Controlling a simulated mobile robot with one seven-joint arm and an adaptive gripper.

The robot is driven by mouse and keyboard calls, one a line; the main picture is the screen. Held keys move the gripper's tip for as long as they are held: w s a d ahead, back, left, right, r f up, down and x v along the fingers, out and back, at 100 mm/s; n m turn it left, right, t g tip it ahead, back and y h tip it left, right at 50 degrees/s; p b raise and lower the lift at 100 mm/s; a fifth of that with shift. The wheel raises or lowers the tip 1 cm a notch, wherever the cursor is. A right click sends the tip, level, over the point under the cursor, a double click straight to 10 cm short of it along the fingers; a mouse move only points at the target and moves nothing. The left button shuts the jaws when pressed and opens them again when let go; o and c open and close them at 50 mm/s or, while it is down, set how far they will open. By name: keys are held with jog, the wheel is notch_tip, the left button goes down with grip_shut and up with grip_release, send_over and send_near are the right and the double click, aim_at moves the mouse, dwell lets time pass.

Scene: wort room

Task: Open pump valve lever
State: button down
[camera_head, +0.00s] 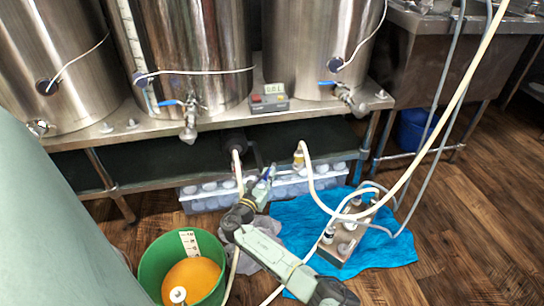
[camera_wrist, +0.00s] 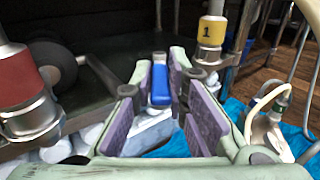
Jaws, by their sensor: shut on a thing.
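The pump valve lever (camera_wrist: 160,92) shows in the wrist view as a blue handle, its far end pointing up and away. My gripper (camera_wrist: 161,68) has its purple-padded fingers on both sides of the lever, shut on it. In the head view my gripper (camera_head: 262,180) reaches under the steel table, in front of the dark pump (camera_head: 234,141). The valve body is mostly hidden behind my fingers. How far the lever is turned cannot be told.
A red-banded fitting (camera_wrist: 22,85) is left of my fingers, and a yellow fitting marked 1 (camera_wrist: 211,32) is right. A clear crate of bottles (camera_head: 205,200) lies below. A green bucket (camera_head: 151,262), blue cloth (camera_head: 385,247) and loose hoses crowd the floor. Open floor lies right.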

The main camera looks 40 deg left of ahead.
jog(key=shift+s+a+m+t+h+b, duration=0.1)
jog(key=shift+a+m+h+b, duration=0.3)
jog(key=shift+m+h+b, duration=0.65)
jog(key=shift+w+a+m+t+h+b, duration=0.1)
jog(key=shift+a+m+h+b, duration=0.55)
jog(key=shift+h, duration=0.75)
jog(key=shift+s+a+m+t+h+b, duration=0.1)
jog(key=shift+a+m+h+b, duration=0.1)
jog(key=shift+m+h+b, duration=0.75)
jog(key=shift+n+h, duration=0.25)
jog(key=shift+h, duration=0.05)
jog(key=c, duration=1.6)
grip_release()
jog(key=s, duration=0.4)
jog(key=s+a, duration=0.1)
jog(key=s, duration=0.7)
jog(key=shift+a, duration=0.25)
jog(key=shift+w, duration=0.1)
